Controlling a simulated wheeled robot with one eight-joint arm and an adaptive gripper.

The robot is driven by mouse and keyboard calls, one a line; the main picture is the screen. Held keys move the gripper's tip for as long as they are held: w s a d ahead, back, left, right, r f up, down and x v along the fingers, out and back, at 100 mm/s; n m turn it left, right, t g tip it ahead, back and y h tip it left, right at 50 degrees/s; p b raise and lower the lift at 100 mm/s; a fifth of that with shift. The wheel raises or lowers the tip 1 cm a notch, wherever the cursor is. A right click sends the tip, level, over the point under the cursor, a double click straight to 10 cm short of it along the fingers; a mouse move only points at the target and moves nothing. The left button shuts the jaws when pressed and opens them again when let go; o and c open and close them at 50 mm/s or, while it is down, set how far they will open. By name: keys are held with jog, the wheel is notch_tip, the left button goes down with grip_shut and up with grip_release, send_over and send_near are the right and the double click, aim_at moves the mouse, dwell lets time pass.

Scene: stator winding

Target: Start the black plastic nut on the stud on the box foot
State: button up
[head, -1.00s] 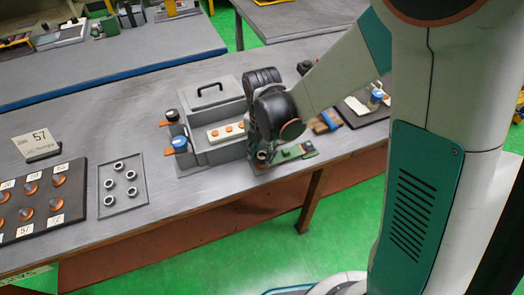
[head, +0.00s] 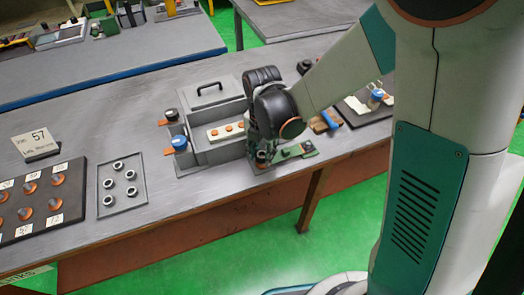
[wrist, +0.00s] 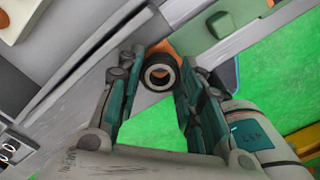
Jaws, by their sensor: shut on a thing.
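My gripper (wrist: 158,85) is shut on the black plastic nut (wrist: 149,81). In the wrist view the nut is a dark ring with a pale band, seen end-on between the fingertips. Orange shows through and behind its hole, but I cannot tell whether the stud is inside it. In the head view my gripper (head: 262,158) points down at the front right corner of the grey box (head: 218,151). The foot and stud there are mostly hidden by the gripper and arm.
At the box's left end stand a black knob (head: 171,115) and a blue knob (head: 180,142) beside orange tabs. A tray (head: 141,178) of several nuts and a dark board (head: 80,173) lie to the left. A green part (head: 290,152) lies right of my gripper.

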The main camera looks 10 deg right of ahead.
jog(key=shift+s+f+b, duration=0.1)
jog(key=shift+f+b, duration=0.65)
jog(key=shift+b, duration=0.15)
dwell(1.5)
dwell(0.6)
jog(key=m+b, duration=0.1)
jog(key=m, duration=0.5)
jog(key=o, duration=1.1)
jog(key=shift+r+p, duration=2.5)
jog(key=shift+r, duration=1.05)
